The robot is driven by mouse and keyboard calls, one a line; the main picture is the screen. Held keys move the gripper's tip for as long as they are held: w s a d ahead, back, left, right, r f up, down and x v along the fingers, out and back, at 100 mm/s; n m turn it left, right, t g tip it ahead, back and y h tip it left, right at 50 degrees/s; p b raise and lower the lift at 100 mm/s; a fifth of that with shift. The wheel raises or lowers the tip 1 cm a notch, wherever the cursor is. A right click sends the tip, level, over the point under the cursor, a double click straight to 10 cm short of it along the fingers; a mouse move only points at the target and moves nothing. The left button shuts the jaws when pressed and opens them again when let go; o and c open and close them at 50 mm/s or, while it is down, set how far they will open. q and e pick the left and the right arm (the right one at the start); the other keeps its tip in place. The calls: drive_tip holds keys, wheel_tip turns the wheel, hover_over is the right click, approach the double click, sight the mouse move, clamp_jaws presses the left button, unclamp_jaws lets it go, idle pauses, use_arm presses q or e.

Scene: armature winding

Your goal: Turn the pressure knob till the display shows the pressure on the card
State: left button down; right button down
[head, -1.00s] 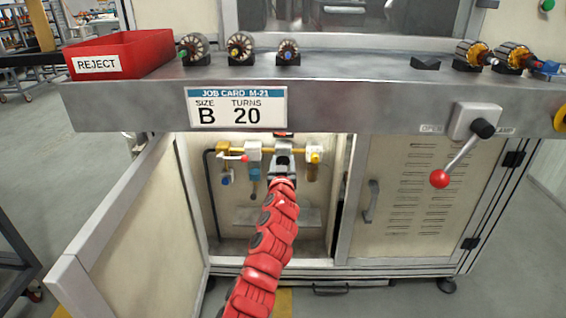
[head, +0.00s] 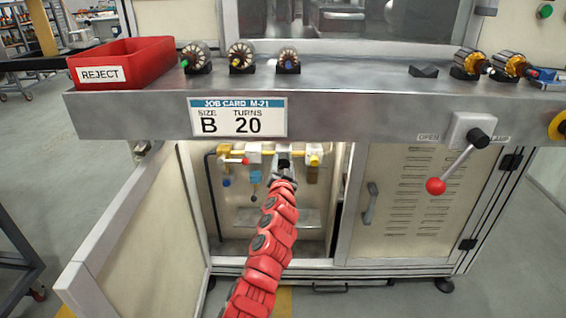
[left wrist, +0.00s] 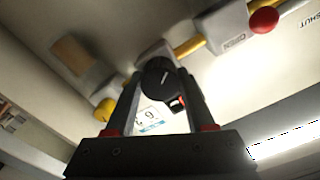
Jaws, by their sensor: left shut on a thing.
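The black round pressure knob (left wrist: 157,75), with a pale pointer line, sits between the two fingers of my left gripper (left wrist: 160,80) in the left wrist view. The gripper is shut on it. A small black display (left wrist: 178,102) with a red-lit part shows beside the knob, too small to read. A white card (left wrist: 152,118) with a blue band and large digits lies behind the fingers, tilted and partly hidden. In the head view my left gripper (head: 284,165) reaches into the open cabinet under the bench and hides the knob. My right gripper is not in view.
Yellow pipe fittings, a red valve handle (head: 238,161) and a blue-topped filter (head: 255,177) sit beside the gripper. The bench edge (head: 400,115) overhangs the cabinet, with a job card (head: 238,117) on its front. The cabinet door (head: 140,240) stands open at left.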

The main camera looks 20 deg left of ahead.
use_arm(q)
drive_tip(key=shift+r+m+p, duration=0.1)
drive_tip(key=shift+m+p, duration=0.45)
drive_tip(key=shift+m, duration=1.15)
drive_tip(key=shift+c, duration=1.3)
unclamp_jaws()
drive_tip(key=shift+s, duration=0.1)
drive_tip(key=shift+s+d, duration=0.1)
drive_tip(key=shift+s, duration=0.2)
drive_tip(key=p+v, duration=0.3)
drive_tip(key=v, duration=1.3)
drive_tip(key=shift+s+p, duration=0.25)
drive_tip(key=shift+p, duration=0.05)
drive_tip(key=shift+d, duration=0.1)
